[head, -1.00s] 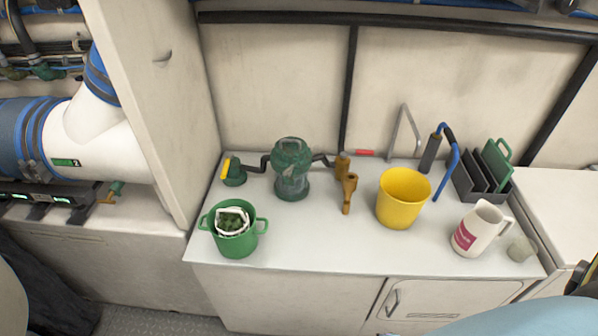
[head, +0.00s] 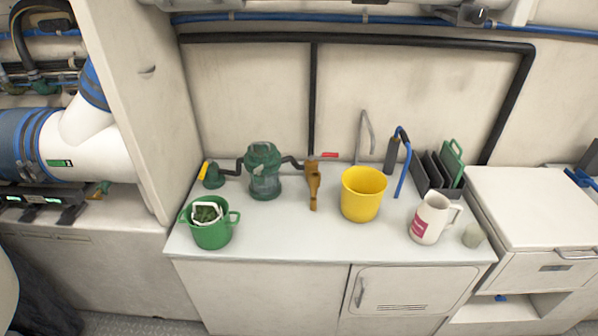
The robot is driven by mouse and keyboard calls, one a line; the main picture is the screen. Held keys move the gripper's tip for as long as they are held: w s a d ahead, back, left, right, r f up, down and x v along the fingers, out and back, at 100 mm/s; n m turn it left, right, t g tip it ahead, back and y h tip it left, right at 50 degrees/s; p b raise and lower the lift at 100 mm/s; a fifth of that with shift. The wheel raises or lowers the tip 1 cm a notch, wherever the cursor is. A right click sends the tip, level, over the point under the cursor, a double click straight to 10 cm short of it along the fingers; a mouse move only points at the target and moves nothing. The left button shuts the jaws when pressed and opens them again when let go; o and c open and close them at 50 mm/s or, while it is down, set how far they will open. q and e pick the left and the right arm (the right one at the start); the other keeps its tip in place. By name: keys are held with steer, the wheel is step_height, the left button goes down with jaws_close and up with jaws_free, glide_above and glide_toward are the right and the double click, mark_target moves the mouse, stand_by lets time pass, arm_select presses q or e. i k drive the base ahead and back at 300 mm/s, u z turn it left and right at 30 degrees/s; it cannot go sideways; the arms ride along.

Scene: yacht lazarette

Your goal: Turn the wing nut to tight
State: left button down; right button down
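A green sea strainer (head: 264,172) with a see-through lower bowl stands upright at the back left of the white counter. Dark pipes join it on both sides. Its lid is at the top, but a wing nut is too small to make out there, so I cannot tell how it is turned. A yellow-handled valve (head: 208,174) is on the pipe to its left, and a bronze fitting (head: 313,184) is on the pipe to its right. Neither of my grippers shows in the head view.
A green bucket (head: 212,233) with something white and green in it stands front left on the counter (head: 290,243). A yellow bucket (head: 362,205), a white jug (head: 430,222) and a dark rack (head: 432,180) stand to the right. The counter's front middle is clear.

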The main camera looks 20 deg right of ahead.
mark_target(258, 170)
steer(key=z, duration=0.9)
steer(key=i, duration=0.85)
steer(key=u, duration=0.75)
